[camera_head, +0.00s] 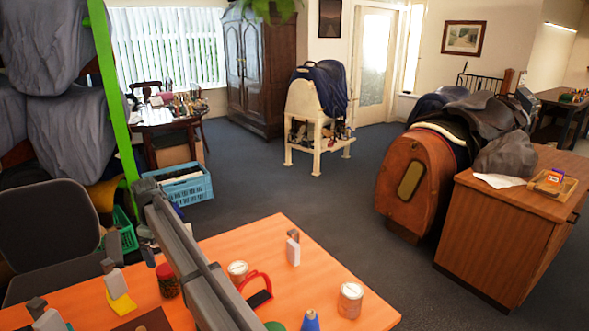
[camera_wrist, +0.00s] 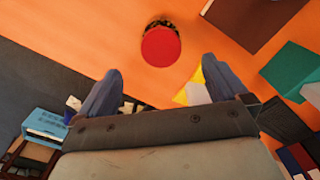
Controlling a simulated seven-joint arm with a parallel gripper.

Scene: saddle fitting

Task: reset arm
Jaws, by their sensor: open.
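My gripper (camera_wrist: 161,65) is open in the wrist view, with its two blue-grey fingers spread and nothing between them. A jar with a red lid (camera_wrist: 161,50) shows beyond the fingertips, apart from them. What seems to be the same jar (camera_head: 167,282) stands on the orange table (camera_head: 325,285) in the head view. My grey arm crosses the lower middle of the head view and hides part of the table. I cannot make out the gripper's fingers there.
On the table are two tins (camera_head: 350,300), a red-handled tool (camera_head: 258,290), a white block (camera_head: 293,250), a yellow piece (camera_head: 121,303) and a blue-topped item (camera_head: 310,321). A green post (camera_head: 113,95) rises at the left. A blue crate (camera_head: 185,187) stands on the open floor behind.

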